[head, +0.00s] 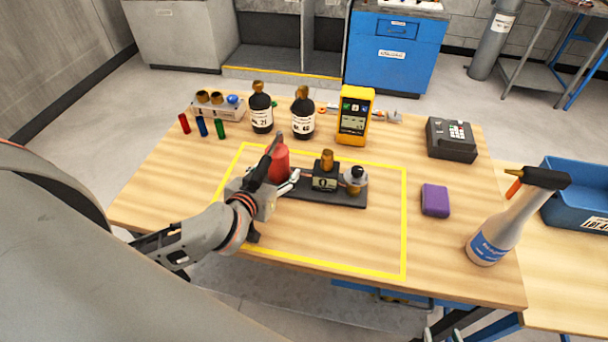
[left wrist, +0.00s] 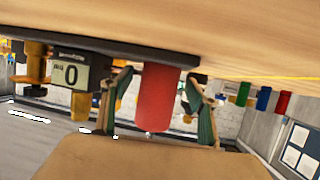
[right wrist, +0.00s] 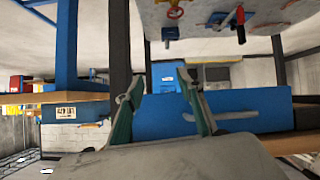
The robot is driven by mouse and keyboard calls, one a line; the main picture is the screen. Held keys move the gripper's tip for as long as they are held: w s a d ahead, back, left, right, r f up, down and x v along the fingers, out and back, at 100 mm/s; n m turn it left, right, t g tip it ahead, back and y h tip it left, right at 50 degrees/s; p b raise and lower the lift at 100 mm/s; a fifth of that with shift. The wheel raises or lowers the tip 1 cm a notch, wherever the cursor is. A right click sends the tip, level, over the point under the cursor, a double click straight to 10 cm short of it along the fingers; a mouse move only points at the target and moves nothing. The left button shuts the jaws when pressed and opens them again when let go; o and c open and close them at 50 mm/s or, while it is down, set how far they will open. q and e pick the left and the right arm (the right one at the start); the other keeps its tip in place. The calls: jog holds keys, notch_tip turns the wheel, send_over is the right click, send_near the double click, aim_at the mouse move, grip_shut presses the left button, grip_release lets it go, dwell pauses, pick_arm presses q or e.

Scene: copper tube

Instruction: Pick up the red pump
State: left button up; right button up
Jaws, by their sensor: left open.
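The red pump (head: 281,163) is a red cylinder at the left end of a black base (head: 345,198) inside the yellow outline on the table. My left gripper (head: 268,182) is at the pump and hides its lower left part. In the left wrist view, which looks upside down, the red pump (left wrist: 155,95) stands between the two open fingers of my left gripper (left wrist: 157,82), with gaps on both sides. My right gripper (right wrist: 163,98) shows in the right wrist view with its fingers apart and nothing between them.
On the same base are a gauge box reading 0 (head: 325,180) and a knobbed fitting (head: 355,180). Dark bottles (head: 261,112) and a yellow meter (head: 354,116) stand behind. A purple block (head: 435,200) and spray bottle (head: 496,230) stand right. The outline's front area is clear.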

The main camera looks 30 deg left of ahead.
pick_arm(q)
grip_shut()
jog(key=shift+w+r, duration=0.15)
jog(key=shift+r, duration=0.15)
pick_arm(e)
jog(key=shift+s+d+f, duration=0.1)
jog(key=shift+f, duration=0.15)
